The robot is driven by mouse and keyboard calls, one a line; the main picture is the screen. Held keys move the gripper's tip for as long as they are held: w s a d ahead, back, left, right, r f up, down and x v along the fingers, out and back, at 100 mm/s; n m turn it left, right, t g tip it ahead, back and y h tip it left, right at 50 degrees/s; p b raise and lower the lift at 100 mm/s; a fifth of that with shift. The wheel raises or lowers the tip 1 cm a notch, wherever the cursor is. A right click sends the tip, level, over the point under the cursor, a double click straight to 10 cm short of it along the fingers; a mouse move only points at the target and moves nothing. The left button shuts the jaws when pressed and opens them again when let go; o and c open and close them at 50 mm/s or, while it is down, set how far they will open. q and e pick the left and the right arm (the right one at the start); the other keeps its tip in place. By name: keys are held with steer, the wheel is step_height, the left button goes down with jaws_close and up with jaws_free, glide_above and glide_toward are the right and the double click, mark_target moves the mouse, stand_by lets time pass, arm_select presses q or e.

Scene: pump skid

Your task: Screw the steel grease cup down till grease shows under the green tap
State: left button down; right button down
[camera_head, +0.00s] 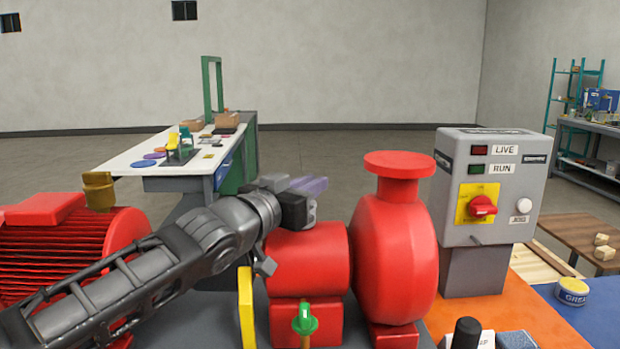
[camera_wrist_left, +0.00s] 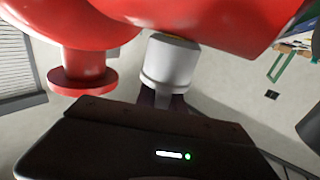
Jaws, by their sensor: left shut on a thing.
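The steel grease cup (camera_wrist_left: 170,62) is a pale grey cylinder against the red pump housing in the left wrist view. My left gripper (camera_wrist_left: 162,98) is shut on it, with its dark fingers at the cup's end. In the head view my left gripper (camera_head: 300,203) is above the red bearing housing (camera_head: 308,262), and it largely hides the cup there. The green tap (camera_head: 305,319) is low on the front of that housing, over a small brownish stub. I cannot make out any grease under it. My right gripper is not in view.
The red pump casing (camera_head: 395,255) stands right of the housing, with a grey switch box (camera_head: 487,190) beyond. A red motor (camera_head: 65,250) is at left and a yellow guard (camera_head: 246,305) in front. A grease tin (camera_head: 572,291) sits on the blue mat (camera_head: 590,318).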

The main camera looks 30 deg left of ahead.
arm_select(q)
steer(key=shift+f, duration=0.1)
steer(key=c, duration=1.4)
jaws_free()
steer(key=shift+c, duration=0.2)
steer(key=shift+s+d, duration=0.2)
steer(key=shift+s, duration=3.7)
